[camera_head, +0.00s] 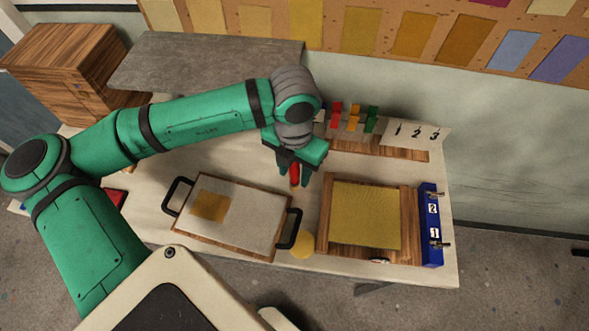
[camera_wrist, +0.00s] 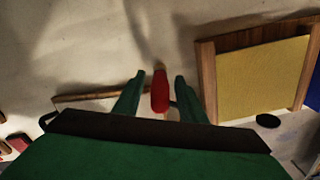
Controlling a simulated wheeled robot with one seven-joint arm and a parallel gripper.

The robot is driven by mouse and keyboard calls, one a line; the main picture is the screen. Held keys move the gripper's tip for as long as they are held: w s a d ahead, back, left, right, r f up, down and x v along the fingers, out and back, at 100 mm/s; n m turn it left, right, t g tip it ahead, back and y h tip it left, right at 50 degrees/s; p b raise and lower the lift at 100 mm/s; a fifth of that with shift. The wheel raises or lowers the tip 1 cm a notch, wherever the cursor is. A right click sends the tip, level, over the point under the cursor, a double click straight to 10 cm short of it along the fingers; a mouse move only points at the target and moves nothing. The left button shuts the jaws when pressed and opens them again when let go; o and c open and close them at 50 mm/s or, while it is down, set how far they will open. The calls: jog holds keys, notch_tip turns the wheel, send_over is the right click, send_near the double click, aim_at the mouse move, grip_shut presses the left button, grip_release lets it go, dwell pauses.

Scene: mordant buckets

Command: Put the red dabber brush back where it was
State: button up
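The red dabber brush (camera_head: 295,174) is upright or nearly so over the table, between the frame tray and the yellow board. Its red body with a pale tip also shows in the wrist view (camera_wrist: 160,92). My gripper (camera_head: 293,178) is above it with green fingers on either side. In the wrist view my gripper (camera_wrist: 159,80) shows narrow gaps between each finger and the brush, so it looks open around it. Whether the brush touches the table is hard to tell. A wooden rack (camera_head: 375,149) at the back has red, orange and green pieces behind it.
A tray (camera_head: 240,192) with black handles holds a tan swatch. Right of it are a wooden frame (camera_head: 324,228) with a yellow sheet and a blue block (camera_head: 431,205) marked 2 and 1. A yellow disc (camera_head: 301,245) lies near the front.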

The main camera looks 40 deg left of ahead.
notch_tip(320, 180, up, 12)
jog(key=shift+w, duration=0.1)
jog(key=shift+s+r, duration=0.15)
jog(key=shift+s, duration=0.1)
jog(key=shift+w, duration=0.1)
dwell(0.6)
